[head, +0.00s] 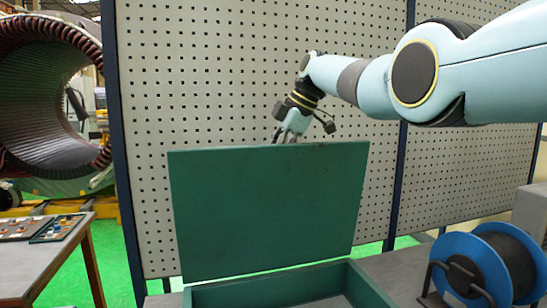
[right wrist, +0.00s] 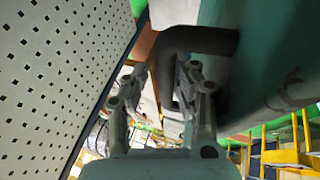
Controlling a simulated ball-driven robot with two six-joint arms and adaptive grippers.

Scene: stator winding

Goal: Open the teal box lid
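The teal box (head: 270,288) stands on the bench at the bottom of the head view. Its lid (head: 268,210) stands nearly upright at the back, inner face towards me. My right gripper (head: 285,136) is behind the lid's top edge, its fingertips partly hidden by it. In the right wrist view the lid's outer face (right wrist: 275,55) is on the right, with a dark bent handle (right wrist: 200,40) on it. The right gripper's fingers (right wrist: 158,75) are apart on either side of the handle, with a gap at the left finger. My left gripper is not in view.
A perforated panel (head: 220,80) stands close behind the lid and my right arm. A blue cable reel (head: 480,270) is at the right front. A large stator (head: 50,90) and a side table with a parts tray (head: 55,228) are at the left.

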